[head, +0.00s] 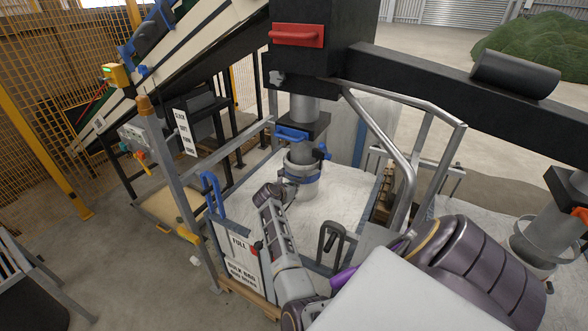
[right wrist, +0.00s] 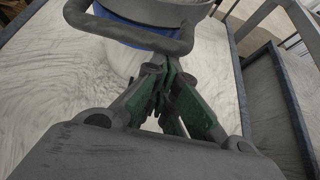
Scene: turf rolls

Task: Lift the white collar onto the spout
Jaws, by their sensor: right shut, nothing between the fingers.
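The grey spout (head: 303,108) hangs from the black machine head in the middle of the head view. Its lower grey ring (head: 301,157) meets a blue band (head: 304,177). The white collar (head: 306,191) shows below this band, rising from the white bag top; I cannot tell how far it overlaps the spout. In the right wrist view the white collar (right wrist: 122,58) is behind a dark curved bar (right wrist: 130,36). My right gripper (right wrist: 166,72) is shut and empty, just below this bar and beside the collar. My left gripper is not in view.
The white bag top (head: 335,205) fills a blue-edged frame. A bent metal rail (head: 400,150) stands to its right. A second spout (head: 550,225) is at far right.

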